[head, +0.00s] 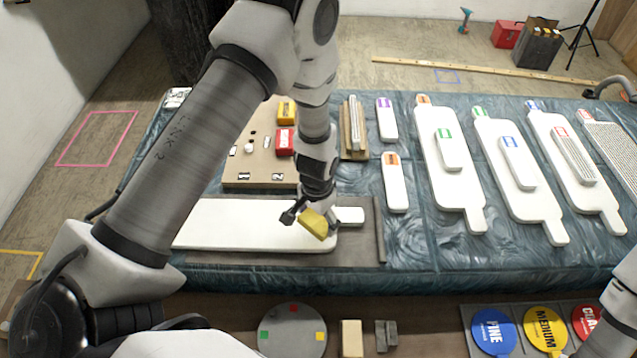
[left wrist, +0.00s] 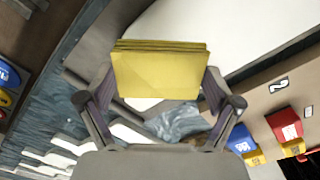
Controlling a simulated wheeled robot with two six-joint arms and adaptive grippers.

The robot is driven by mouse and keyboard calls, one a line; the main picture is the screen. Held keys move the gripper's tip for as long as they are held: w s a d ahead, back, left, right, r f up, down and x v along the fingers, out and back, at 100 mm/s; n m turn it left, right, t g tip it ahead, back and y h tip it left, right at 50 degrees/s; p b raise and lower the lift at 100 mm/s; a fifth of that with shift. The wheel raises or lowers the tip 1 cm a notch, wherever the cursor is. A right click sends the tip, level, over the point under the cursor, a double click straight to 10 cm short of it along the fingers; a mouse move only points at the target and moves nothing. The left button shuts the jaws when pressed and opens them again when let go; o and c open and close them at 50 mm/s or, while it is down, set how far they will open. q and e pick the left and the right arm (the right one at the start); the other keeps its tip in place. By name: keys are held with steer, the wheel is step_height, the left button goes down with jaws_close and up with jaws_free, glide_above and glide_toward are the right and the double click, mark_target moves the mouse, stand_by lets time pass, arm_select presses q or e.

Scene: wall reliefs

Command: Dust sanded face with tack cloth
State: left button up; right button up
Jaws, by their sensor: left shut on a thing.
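My left gripper (head: 302,216) is shut on a folded yellow cloth (head: 314,223), which also fills the middle of the left wrist view (left wrist: 160,72) between the two fingers. In the head view the cloth is at the right end of a white board (head: 240,225), near its narrow tab. I cannot tell whether the cloth touches the board. The board lies flat on a grey-brown mat, and my left arm hides part of it. My right gripper is not in view; only part of my right arm shows at the lower right.
Several white paddle boards (head: 446,185) lie at the right of the blue-covered table (head: 410,262). A tan panel (head: 238,172) with red and yellow blocks lies behind the white board. In front are a round plate (head: 292,333) and blue, yellow and red discs (head: 494,330).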

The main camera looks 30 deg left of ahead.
arm_select(q)
steer(key=r+p, duration=0.1)
steer(key=r, duration=0.1)
steer(key=shift+w+d+r+p, duration=0.2)
steer(key=shift+r+p, duration=0.15)
steer(key=shift+s+a+r+p, duration=0.15)
steer(key=shift+r+p, duration=0.15)
steer(key=shift+r, duration=0.15)
